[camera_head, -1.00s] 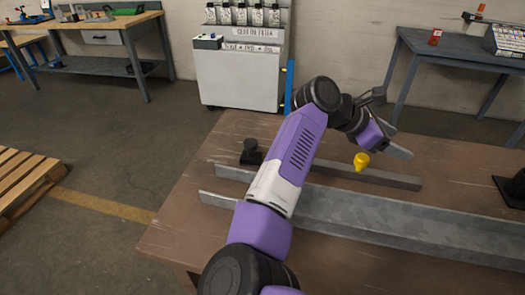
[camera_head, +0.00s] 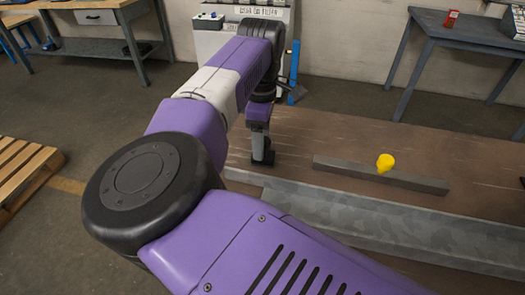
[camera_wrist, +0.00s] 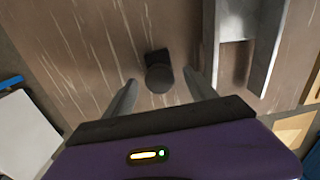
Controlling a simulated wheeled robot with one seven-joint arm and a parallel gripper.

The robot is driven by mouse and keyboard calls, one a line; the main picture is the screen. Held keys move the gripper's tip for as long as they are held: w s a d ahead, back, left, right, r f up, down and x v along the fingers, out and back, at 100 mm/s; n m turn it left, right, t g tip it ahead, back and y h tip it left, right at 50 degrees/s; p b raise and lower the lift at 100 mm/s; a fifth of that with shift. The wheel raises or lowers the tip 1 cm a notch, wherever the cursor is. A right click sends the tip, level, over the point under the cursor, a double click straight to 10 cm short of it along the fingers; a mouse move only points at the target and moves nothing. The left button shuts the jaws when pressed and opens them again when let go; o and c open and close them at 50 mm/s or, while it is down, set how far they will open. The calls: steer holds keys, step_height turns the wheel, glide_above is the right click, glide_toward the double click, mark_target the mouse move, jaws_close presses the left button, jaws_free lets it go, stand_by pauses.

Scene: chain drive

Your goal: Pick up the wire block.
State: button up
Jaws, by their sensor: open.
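A small dark block with a rounded knob, apparently the wire block (camera_wrist: 158,72), stands on the brown tabletop in the wrist view. My gripper (camera_wrist: 160,78) is open, with one finger to each side of the block in that view. The picture does not show clearly whether the fingers are down at its height or still above it; no contact shows. In the head view my gripper (camera_head: 259,144) points down at the left part of the table, and the dark block (camera_head: 268,158) is mostly hidden behind it.
A grey bar (camera_head: 330,167) lies right of my gripper, with a yellow piece (camera_head: 385,162) at it. A long metal channel (camera_head: 345,212) runs along the table (camera_head: 460,150) in front. In the wrist view the metal (camera_wrist: 270,50) is close on the right.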

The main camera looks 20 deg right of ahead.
steer(key=shift+s+d+f, duration=0.1)
steer(key=shift+d+f, duration=0.05)
steer(key=shift+f, duration=2)
jaws_close()
